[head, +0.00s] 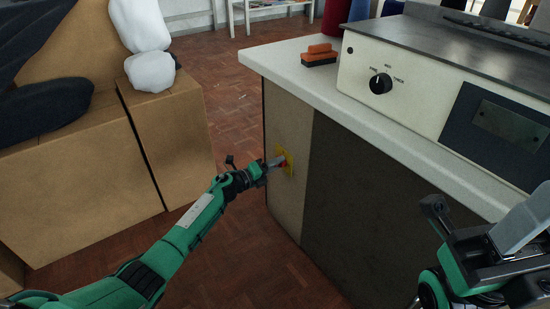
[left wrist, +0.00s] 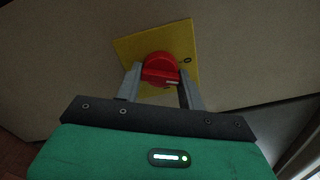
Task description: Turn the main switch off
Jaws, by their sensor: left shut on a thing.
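The main switch is a red rotary knob (left wrist: 160,68) on a yellow square plate (left wrist: 182,36), fixed to the side of the cabinet. In the head view the yellow plate (head: 289,163) shows low on the cabinet's pale end panel. My left gripper (head: 277,163) reaches it from the left. In the left wrist view my left gripper (left wrist: 160,84) has its two grey fingers on either side of the red knob, shut on it. A pale mark shows on the knob's lower right. My right gripper (head: 515,235) is at the lower right, its fingers partly out of view.
The cabinet has a white worktop (head: 300,78) with an orange and black brush (head: 319,55) and a machine with a black dial (head: 380,83). Cardboard boxes (head: 175,135) stand on the left. Brick-red floor (head: 235,125) lies open between boxes and cabinet.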

